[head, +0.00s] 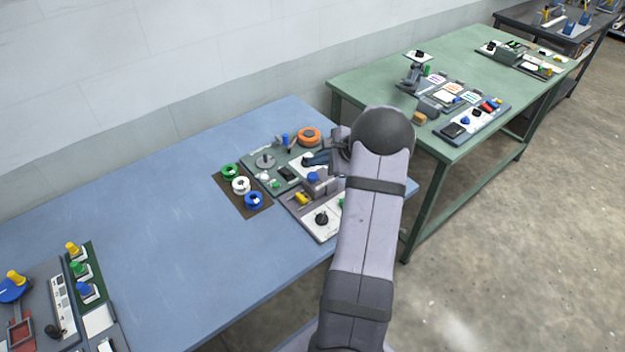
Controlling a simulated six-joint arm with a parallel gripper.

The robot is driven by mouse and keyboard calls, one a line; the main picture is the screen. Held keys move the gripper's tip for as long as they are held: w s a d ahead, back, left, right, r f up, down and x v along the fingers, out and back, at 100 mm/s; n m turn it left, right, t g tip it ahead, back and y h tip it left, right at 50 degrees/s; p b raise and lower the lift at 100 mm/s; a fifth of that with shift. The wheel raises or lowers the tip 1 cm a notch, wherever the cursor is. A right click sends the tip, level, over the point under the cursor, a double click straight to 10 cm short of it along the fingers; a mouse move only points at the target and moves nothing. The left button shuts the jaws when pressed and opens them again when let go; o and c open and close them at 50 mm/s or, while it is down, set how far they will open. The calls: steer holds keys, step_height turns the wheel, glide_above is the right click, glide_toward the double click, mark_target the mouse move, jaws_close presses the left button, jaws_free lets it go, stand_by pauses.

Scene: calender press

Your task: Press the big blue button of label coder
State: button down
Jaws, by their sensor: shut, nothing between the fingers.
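A station with an orange roll, which looks like the label coder (256,150), sits at the right end of the blue table. A blue round button (313,176) sits on a grey block there, partly crowded by my arm. My gripper (307,160) is shut and empty, reaching left over the station from the end of my arm. It appears just behind the blue button in the picture; its height above the panel and any contact cannot be told. My arm hides the right side of the station.
Green, white and blue rolls lie on a brown mat (221,183) left of the station. An orange roll (308,136) stands at its back. Another panel with coloured knobs (86,290) is at the table's left end. The blue table's (160,215) middle is clear. A green table (470,70) stands beyond.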

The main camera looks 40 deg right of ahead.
mark_target(309, 173)
steer(key=shift+f+b, duration=0.65)
steer(key=shift+f, duration=0.4)
steer(key=shift+f, duration=0.1)
stand_by(1.3)
steer(key=shift+f+b, duration=0.3)
steer(key=shift+b, duration=0.2)
steer(key=shift+f+b, duration=0.8)
stand_by(0.9)
steer(key=shift+r, duration=0.15)
steer(key=shift+r+p, duration=0.85)
steer(key=shift+r, duration=0.25)
steer(key=shift+r, duration=0.1)
steer(key=shift+r+p, duration=1.65)
steer(key=shift+r, duration=0.75)
